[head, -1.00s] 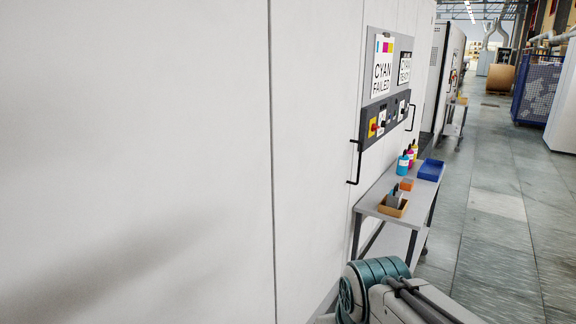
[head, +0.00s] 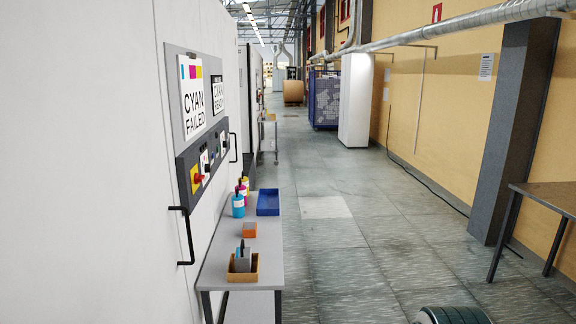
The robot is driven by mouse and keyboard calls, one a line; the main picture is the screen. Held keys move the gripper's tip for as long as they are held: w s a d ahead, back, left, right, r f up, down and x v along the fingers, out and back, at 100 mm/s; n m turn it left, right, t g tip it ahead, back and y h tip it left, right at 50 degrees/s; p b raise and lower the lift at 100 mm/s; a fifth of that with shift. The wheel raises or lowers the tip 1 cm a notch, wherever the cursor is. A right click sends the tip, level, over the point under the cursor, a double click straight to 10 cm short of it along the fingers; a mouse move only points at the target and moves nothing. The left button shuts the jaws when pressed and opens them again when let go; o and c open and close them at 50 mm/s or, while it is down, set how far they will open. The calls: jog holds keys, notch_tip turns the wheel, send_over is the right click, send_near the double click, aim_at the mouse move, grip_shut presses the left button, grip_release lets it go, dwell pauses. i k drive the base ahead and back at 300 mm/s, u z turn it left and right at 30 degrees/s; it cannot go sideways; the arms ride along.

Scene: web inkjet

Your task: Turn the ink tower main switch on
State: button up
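The control panel (head: 187,166) is a dark grey strip on the white cabinet wall at the left. A red rotary switch on a yellow plate (head: 196,179) sits at its near end and looks like the main switch. Its exact position is too small to tell. Smaller switches on white plates (head: 206,163) follow farther along the panel. Above them hang a sign reading "CYAN FAILED" (head: 193,105) and a second sign (head: 218,95) that looks like "CYAN READY". My gripper is not in view; only a bit of my arm shows at the bottom edge.
Black handles (head: 185,235) stick out from the cabinet. The aisle is clear; a brown table (head: 552,196) stands right.

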aim_at(198, 178)
jog(key=z, duration=0.5)
jog(key=i, duration=1.65)
jog(key=u, duration=0.3)
jog(key=i, duration=1.35)
jog(key=u, duration=1.6)
jog(key=i, duration=0.55)
jog(key=u, duration=0.5)
